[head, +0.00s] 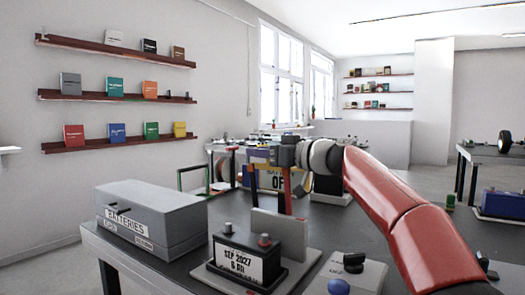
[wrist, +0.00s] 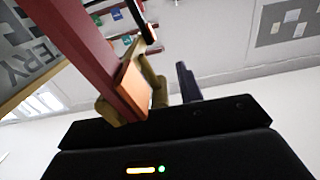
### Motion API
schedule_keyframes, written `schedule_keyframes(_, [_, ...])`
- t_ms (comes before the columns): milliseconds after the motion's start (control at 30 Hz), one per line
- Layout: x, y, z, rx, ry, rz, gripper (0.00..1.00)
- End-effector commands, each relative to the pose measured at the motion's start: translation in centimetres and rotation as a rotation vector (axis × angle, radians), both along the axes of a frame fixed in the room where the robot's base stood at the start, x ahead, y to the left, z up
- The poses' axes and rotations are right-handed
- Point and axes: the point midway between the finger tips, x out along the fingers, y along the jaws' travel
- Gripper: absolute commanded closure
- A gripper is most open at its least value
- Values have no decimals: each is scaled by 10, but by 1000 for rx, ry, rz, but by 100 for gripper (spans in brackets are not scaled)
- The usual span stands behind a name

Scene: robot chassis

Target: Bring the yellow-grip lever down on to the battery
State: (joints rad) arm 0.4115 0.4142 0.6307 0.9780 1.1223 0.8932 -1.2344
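My gripper (head: 286,156) is at the far part of the bench in the head view, in front of a yellow-framed "BATTERY OFF" sign (head: 265,181). A black battery (head: 247,262) labelled "SEP 2027" stands upright on a grey holder nearer the camera.
A grey "BATTERIES" box (head: 150,215) stands at the bench's left. A grey block with a black knob (head: 353,262) and a blue ball (head: 338,287) is at the front. Dark objects crowd behind my gripper. Wall shelves (head: 118,98) hold boxes.

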Motion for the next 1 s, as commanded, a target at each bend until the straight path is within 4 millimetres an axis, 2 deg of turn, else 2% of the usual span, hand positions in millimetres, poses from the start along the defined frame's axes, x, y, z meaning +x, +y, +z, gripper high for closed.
schedule_keyframes(100, [0, 0, 0, 0, 0, 0, 67])
schedule_keyframes(367, [0, 0, 0, 0, 0, 0, 100])
schedule_keyframes(767, [-2, 1, -2, -7, -11, 0, 100])
schedule_keyframes(1000, [-15, 10, -11, -59, -91, 1, 100])
